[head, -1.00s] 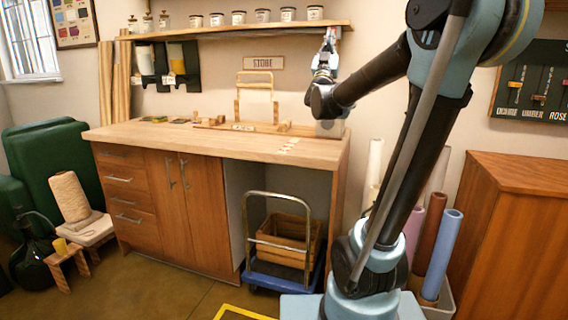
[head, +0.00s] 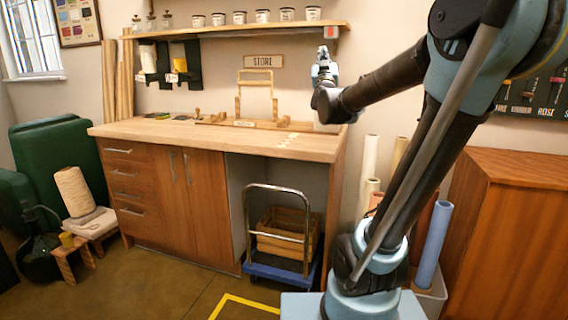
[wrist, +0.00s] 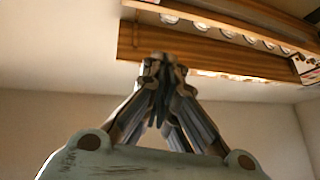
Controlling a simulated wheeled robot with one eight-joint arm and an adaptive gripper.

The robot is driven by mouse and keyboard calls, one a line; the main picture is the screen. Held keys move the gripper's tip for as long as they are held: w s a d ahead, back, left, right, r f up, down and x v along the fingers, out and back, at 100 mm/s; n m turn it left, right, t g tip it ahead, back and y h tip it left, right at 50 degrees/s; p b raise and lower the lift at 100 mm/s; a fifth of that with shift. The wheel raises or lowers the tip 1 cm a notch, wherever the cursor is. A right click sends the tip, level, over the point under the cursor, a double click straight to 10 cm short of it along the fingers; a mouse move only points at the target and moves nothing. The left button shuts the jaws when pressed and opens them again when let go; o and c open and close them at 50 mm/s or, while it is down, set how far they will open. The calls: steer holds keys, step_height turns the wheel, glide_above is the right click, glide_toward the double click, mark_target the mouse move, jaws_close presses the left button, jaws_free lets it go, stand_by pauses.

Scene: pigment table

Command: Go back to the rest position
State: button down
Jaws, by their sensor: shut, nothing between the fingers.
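My gripper (head: 323,52) is raised above the right end of the wooden bench (head: 215,136) in the head view, just under the right end of the wall shelf. It points upward. In the wrist view my gripper (wrist: 162,68) has its fingers together with nothing between them, and the underside of the shelf (wrist: 215,58) shows beyond the fingertips. How far the fingertips are from the shelf, I cannot tell.
Several jars stand on the shelf (head: 225,31). A wooden frame (head: 240,100) stands on the bench. A blue trolley (head: 270,272) with a crate is under the bench. A wooden cabinet (head: 520,230) and coloured rolls (head: 436,240) are at right.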

steer(key=s+f+n+g+y, duration=0.1)
steer(key=s+f+g, duration=0.25)
steer(key=f, duration=0.55)
steer(key=s+f+g+y, duration=0.2)
steer(key=s+f+g, duration=0.15)
steer(key=f, duration=0.55)
steer(key=s+f+n+g+y, duration=0.15)
steer(key=f+g, duration=0.25)
steer(key=f, duration=0.6)
steer(key=s+d+f+m+g+h, duration=0.1)
steer(key=s+f+g, duration=0.4)
steer(key=s+f, duration=0.5)
steer(key=s+d+f+m+g+h, duration=0.1)
steer(key=s+d+f+m+g, duration=0.1)
steer(key=s+f+g, duration=0.4)
steer(key=s+d+f, duration=0.1)
steer(key=s+f, duration=0.4)
steer(key=s, duration=0.5)
steer(key=shift+s+d+f+h, duration=0.15)
steer(key=shift+s+d+h, duration=0.2)
steer(key=shift+s+d, duration=0.05)
